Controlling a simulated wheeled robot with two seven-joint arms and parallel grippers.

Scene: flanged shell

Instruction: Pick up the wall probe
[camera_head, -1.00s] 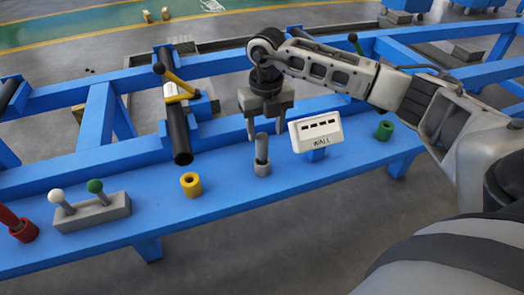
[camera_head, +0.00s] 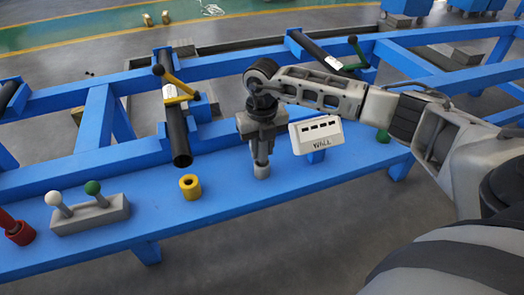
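The wall probe (camera_head: 262,160) is a grey upright rod at the middle of the blue bench, mostly hidden by my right gripper. Its lower end stands at a grey round holder (camera_head: 262,171). A white box marked WALL (camera_head: 316,135) stands just right of it. My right gripper (camera_head: 262,153) points down over the probe, with its fingers drawn in against the rod's sides; it looks shut on it. The rod's top is hidden between the fingers. My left gripper is not in view.
A yellow ring (camera_head: 190,187) and a black tube (camera_head: 179,140) lie to the left. Further left are a grey block with white and green knobs (camera_head: 90,215) and a red holder (camera_head: 20,233). A green ring (camera_head: 383,135) is partly behind my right arm.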

